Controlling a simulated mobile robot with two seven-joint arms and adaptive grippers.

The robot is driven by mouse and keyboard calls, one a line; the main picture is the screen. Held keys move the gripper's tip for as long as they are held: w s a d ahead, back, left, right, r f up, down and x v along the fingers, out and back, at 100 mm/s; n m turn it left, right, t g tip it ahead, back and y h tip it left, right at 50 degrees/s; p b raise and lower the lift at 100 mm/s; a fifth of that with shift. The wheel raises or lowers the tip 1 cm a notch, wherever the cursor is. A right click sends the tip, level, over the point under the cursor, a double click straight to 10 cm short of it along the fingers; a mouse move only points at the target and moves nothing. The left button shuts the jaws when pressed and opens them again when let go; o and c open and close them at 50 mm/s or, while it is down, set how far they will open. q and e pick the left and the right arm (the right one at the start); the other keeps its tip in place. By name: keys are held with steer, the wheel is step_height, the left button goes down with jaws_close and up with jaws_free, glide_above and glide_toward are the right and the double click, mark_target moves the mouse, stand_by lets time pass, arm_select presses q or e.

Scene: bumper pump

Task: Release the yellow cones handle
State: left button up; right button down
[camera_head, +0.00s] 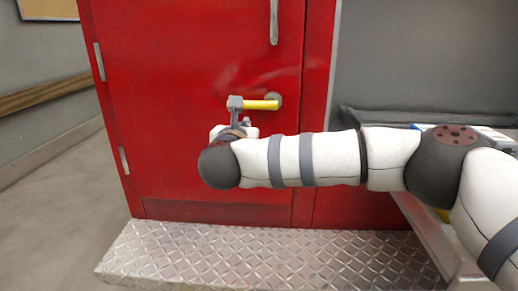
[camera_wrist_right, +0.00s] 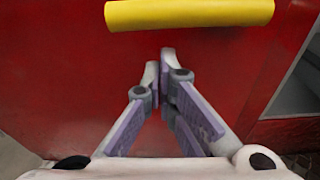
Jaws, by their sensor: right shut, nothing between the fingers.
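The yellow handle (camera_head: 264,105) is a short horizontal bar on a red cabinet door (camera_head: 190,75). It also shows across the top of the right wrist view as a yellow bar (camera_wrist_right: 190,14). My right gripper (camera_head: 236,103) is at the handle's left end in the head view. In the right wrist view my right gripper (camera_wrist_right: 164,57) has its fingertips together with nothing between them. A strip of red door shows between the fingertips and the bar, so the fingers are not around it. My left gripper is not in view.
A diamond-plate metal step (camera_head: 270,258) lies in front of the red cabinet. A vertical grey handle (camera_head: 274,20) is higher on the red front. A grey shelf-like ledge (camera_head: 375,117) is at the right. Open floor (camera_head: 50,220) lies at the left.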

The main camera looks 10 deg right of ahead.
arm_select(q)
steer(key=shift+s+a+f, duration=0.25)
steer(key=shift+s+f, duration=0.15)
arm_select(e)
steer(key=f+v, duration=0.1)
steer(key=v, duration=0.8)
steer(key=shift+s+a+f, duration=0.15)
steer(key=shift+s+f, duration=0.2)
steer(key=shift+f, duration=0.05)
